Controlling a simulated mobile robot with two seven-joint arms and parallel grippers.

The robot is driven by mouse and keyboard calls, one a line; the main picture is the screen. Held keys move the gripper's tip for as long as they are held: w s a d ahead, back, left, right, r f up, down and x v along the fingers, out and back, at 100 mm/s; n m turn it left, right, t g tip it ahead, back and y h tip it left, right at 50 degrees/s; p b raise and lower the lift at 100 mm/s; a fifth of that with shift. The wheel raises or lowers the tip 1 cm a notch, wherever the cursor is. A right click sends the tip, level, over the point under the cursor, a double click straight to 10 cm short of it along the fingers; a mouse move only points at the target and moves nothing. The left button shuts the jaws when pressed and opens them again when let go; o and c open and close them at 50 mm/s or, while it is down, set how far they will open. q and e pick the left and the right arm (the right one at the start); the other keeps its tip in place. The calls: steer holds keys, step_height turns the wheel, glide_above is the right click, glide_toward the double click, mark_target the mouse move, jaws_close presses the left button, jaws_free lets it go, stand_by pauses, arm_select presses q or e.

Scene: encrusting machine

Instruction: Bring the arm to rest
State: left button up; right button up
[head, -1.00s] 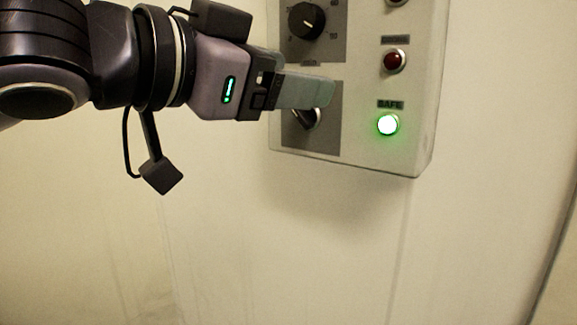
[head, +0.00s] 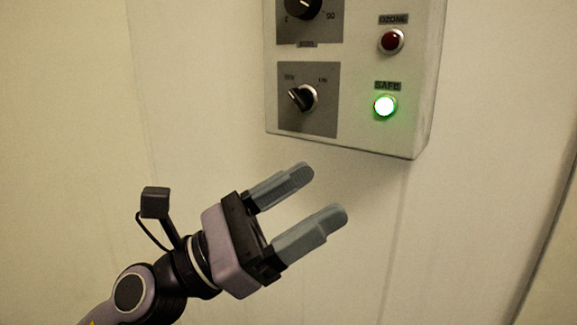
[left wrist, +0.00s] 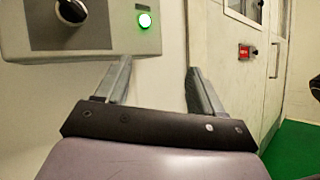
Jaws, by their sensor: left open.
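My left gripper (head: 318,197) is open and empty, with its two grey fingers spread, in the lower middle of the head view. It is below the control box and apart from it, angled up to the right. In the left wrist view my left gripper (left wrist: 157,85) also shows open, with nothing between the fingers. My right gripper is in neither view.
A control box (head: 352,140) on the pale wall carries a lower black switch (head: 303,97), an upper dial (head: 303,6), a dark red OZONE lamp (head: 391,41) and a lit green SAFE lamp (head: 384,106). The left wrist view shows a door (left wrist: 228,60) and green floor (left wrist: 296,150).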

arm_select(q)
steer(key=w+a+f+n+t+y, duration=0.2)
steer(key=a+f+n+t+y, duration=0.25)
steer(key=f+n, duration=0.55)
steer(key=w+a+f+n+t+y, duration=0.2)
steer(key=a+f+n+t+y, duration=0.3)
steer(key=n, duration=0.9)
steer(key=w+a+f+n+t+y, duration=0.25)
steer(key=f+n+y, duration=0.25)
steer(key=f+n, duration=0.45)
steer(key=s+a+f+n+g+y, duration=0.35)
steer(key=s+f+n, duration=0.55)
steer(key=f, duration=0.3)
steer(key=s+a+f+n+g+y, duration=0.2)
steer(key=s+a+f+n+g, duration=0.3)
steer(key=s+f+n, duration=0.6)
step_height(320, 180, up, 12)
steer(key=w+a+m+p, duration=0.1)
steer(key=w+m+p, duration=0.1)
steer(key=p, duration=1.3)
steer(key=shift+w+t+y, duration=0.15)
steer(key=shift+t+y, duration=0.2)
steer(key=shift+y, duration=0.05)
steer(key=shift+a, duration=0.1)
